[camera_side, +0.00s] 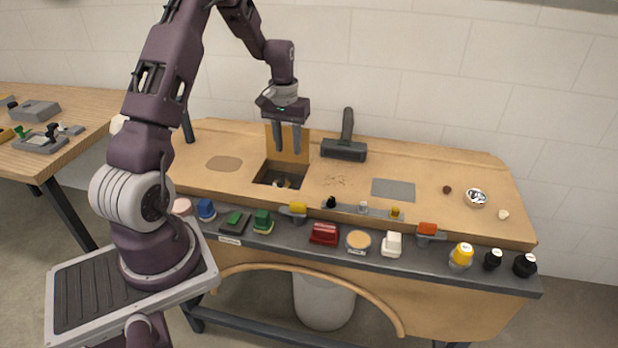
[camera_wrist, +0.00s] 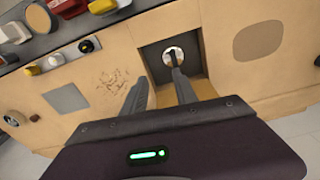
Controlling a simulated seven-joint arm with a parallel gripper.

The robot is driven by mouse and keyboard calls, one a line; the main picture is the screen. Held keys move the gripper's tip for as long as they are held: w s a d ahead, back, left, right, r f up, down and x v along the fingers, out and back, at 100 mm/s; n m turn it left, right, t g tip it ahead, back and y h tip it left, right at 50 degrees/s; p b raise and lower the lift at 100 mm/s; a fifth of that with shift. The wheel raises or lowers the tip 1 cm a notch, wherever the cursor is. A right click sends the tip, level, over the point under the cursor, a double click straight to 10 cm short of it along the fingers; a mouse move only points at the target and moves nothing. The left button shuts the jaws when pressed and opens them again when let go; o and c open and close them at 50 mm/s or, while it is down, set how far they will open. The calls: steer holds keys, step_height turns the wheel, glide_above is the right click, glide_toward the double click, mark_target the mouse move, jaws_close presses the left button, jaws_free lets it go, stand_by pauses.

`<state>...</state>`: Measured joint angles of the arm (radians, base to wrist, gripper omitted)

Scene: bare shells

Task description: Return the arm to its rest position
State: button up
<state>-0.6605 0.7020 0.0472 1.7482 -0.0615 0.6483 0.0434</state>
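My gripper (camera_side: 287,152) hangs pointing down above the square opening (camera_side: 267,178) in the wooden bench. Its two fingers are apart with nothing visible between them. In the wrist view my gripper (camera_wrist: 160,76) shows the same gap, and the fingers reach toward the dark square opening (camera_wrist: 153,60). A small round light thing (camera_wrist: 168,51) lies inside the opening, partly covered by one finger. A wooden panel (camera_side: 302,146) stands upright behind the fingers. My arm is stretched out over the bench from the left. No marker for the rest position shows.
A dark hammer-like tool (camera_side: 346,148) stands right of the opening. Several coloured knobs and switches line the front ledge (camera_side: 300,241). A grey square (camera_side: 394,190) and a shiny bowl (camera_side: 475,198) are further right. Another table (camera_side: 80,150) stands left. The air above the bench is clear.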

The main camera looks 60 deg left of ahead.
steer(key=s+d+r+m+t, duration=0.1)
steer(key=s+d+r+m, duration=0.15)
steer(key=d+r, duration=0.65)
steer(key=s+d+r+m+t, duration=0.1)
steer(key=s+d+r+m, duration=0.15)
steer(key=d+r, duration=0.65)
steer(key=s+d+r+m+t, duration=0.1)
steer(key=s+d, duration=0.4)
steer(key=s, duration=0.3)
steer(key=s+d+r+m+t, duration=0.1)
steer(key=s+d+m+t, duration=0.1)
steer(key=s+d, duration=0.3)
steer(key=s, duration=0.3)
steer(key=shift+s+r, duration=0.2)
steer(key=shift+r, duration=0.05)
steer(key=shift+d, duration=0.1)
